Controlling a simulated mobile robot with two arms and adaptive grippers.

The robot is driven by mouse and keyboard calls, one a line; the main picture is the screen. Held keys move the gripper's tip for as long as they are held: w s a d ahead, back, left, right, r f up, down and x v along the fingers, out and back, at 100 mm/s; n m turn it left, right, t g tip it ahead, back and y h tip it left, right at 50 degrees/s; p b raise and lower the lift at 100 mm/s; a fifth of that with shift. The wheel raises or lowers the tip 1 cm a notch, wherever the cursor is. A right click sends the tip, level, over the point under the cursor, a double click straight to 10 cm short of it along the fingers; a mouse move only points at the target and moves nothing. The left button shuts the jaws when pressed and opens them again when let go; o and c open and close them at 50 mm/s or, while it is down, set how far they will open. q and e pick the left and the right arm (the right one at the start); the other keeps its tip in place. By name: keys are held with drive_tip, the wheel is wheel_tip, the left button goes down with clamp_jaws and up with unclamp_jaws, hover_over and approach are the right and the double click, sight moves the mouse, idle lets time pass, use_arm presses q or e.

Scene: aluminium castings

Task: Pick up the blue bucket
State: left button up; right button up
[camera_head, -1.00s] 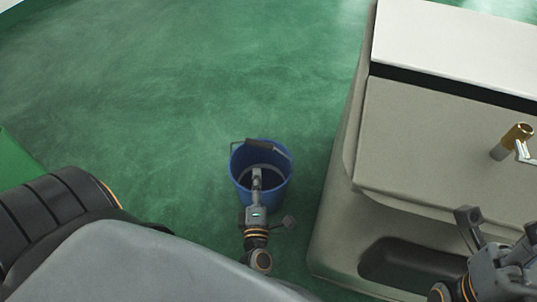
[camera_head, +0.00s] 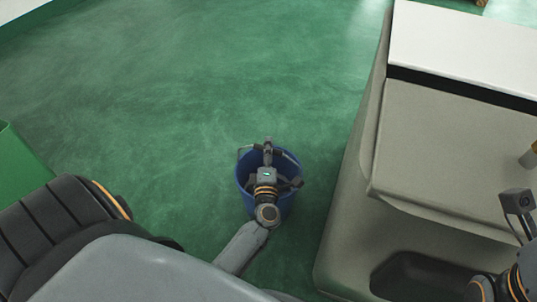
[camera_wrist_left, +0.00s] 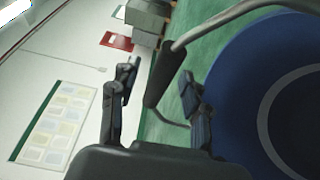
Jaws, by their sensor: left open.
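The blue bucket (camera_head: 247,190) stands upright on the green floor. In the left wrist view, the bucket (camera_wrist_left: 238,85) fills the right side. Its wire handle has a black grip (camera_wrist_left: 163,68). My left gripper (camera_head: 268,148) is over the bucket at the handle, hiding part of the bucket's inside. In the left wrist view, my left gripper (camera_wrist_left: 158,82) is open, with the black grip showing between its two fingers. I cannot tell whether they touch it. Part of my right arm's end (camera_head: 517,202) shows at the right edge; its fingers are not clear.
A beige machine with a white top (camera_head: 440,140) stands close to the right of the bucket. A brass-coloured part (camera_head: 530,156) sits on it at the picture's edge. A green object (camera_head: 18,155) is at the left edge. The floor (camera_head: 190,90) beyond the bucket is clear.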

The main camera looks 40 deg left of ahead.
use_arm(q)
drive_tip(key=shift+w+a, duration=0.15)
drive_tip(key=shift+w, duration=0.05)
clamp_jaws()
drive_tip(key=shift+r, duration=0.2)
